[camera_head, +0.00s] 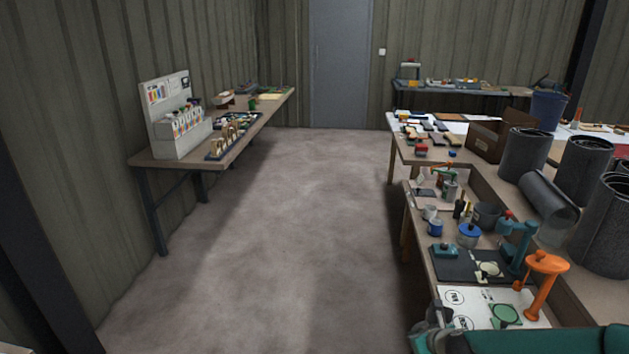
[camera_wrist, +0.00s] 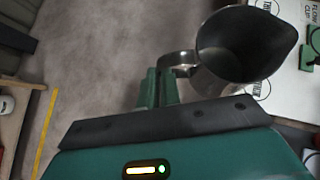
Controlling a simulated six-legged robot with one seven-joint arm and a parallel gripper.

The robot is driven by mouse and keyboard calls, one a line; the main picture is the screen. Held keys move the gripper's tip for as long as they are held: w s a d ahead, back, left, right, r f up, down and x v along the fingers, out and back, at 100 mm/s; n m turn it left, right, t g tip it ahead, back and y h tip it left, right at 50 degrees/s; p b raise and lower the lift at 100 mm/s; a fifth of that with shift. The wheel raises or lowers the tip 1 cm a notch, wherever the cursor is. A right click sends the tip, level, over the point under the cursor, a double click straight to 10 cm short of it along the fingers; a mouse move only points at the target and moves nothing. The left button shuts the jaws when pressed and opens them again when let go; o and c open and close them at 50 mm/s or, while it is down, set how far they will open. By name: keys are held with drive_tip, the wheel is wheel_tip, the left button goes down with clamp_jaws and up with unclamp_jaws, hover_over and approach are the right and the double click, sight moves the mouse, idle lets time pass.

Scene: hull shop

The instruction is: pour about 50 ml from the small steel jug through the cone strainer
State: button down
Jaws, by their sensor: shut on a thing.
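My gripper (camera_wrist: 160,85) is shut on the handle of the small steel jug (camera_wrist: 237,75). The jug's mouth and spout face the wrist camera, and its inside is dark, so I cannot tell the liquid level. In the head view the jug (camera_head: 437,314) shows as a grey metal shape at the near left edge of the right bench, partly hidden by my arm. A white mat (camera_head: 478,297) with printed circles lies beside it. An orange stand (camera_head: 546,264) with a round top rises at the mat's right. I cannot make out the cone strainer for certain.
Dark cylinders (camera_head: 585,165) stand at right. The floor (camera_head: 290,230) at left is clear.

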drive_tip(key=w+a+r+m+h, duration=0.2)
drive_tip(key=w+a, duration=0.4)
drive_tip(key=a, duration=0.5)
drive_tip(key=shift+w+a+r+m, duration=0.25)
drive_tip(key=shift+a+r+m, duration=0.15)
drive_tip(key=shift+r, duration=0.2)
drive_tip(key=s+f, duration=0.4)
drive_tip(key=f, duration=0.2)
drive_tip(key=shift+s, duration=0.4)
